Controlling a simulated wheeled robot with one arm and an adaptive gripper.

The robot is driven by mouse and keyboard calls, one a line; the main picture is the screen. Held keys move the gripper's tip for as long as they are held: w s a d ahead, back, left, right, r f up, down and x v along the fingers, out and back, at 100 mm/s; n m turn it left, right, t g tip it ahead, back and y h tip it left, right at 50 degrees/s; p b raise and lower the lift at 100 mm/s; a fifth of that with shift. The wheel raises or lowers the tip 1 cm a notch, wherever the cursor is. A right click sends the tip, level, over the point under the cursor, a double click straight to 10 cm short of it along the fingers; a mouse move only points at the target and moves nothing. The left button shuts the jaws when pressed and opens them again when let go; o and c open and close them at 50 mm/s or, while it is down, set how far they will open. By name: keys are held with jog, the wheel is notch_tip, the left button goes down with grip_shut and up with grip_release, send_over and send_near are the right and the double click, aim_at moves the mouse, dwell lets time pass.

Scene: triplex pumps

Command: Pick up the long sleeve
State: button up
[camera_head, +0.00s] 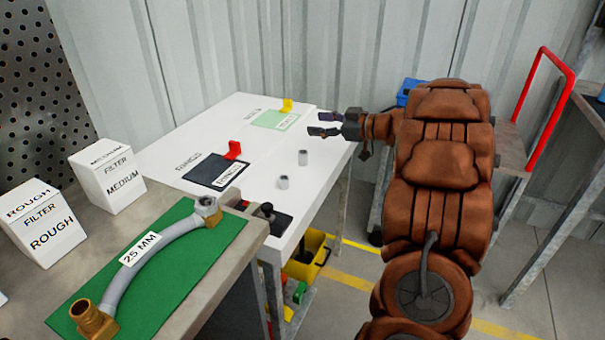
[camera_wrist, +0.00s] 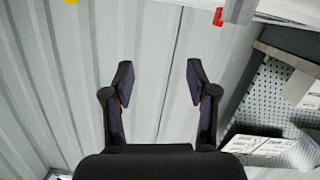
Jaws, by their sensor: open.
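Two grey cylindrical sleeves stand upright on the white table in the head view. The one farther back (camera_head: 303,157) looks a little taller than the nearer one (camera_head: 283,182), so it appears to be the long sleeve. My gripper (camera_head: 325,124) is open and empty, with its fingers pointing left, above the far right part of the table. It is apart from both sleeves. In the wrist view my gripper (camera_wrist: 160,82) also shows open, with only the wall between its fingers. A grey cylindrical thing (camera_wrist: 239,10) is cut off at the top edge there; I cannot tell which sleeve it is.
On the white table (camera_head: 190,145) lie a dark labelled mat (camera_head: 215,171) with a red bracket (camera_head: 233,150) and a green mat (camera_head: 273,120) with a yellow bracket (camera_head: 287,105). A nearer bench holds filter boxes (camera_head: 108,176) and a hose (camera_head: 150,255). Corrugated wall stands behind.

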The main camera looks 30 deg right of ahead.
aim_at(303, 157)
jog(key=s+f+y, duration=0.1)
jog(key=s+f, duration=0.1)
jog(key=s+a+f+g+y+b, duration=0.1)
jog(key=s+f, duration=0.1)
jog(key=s+f+g+y+b, duration=0.1)
jog(key=s+f, duration=0.1)
jog(key=shift+s+a+f+n+y, duration=0.2)
jog(key=shift+n+y, duration=0.1)
jog(key=shift+n, duration=0.1)
jog(key=shift+a, duration=0.1)
jog(key=shift+b+x, duration=1.3)
jog(key=shift+x, duration=2.45)
grip_shut()
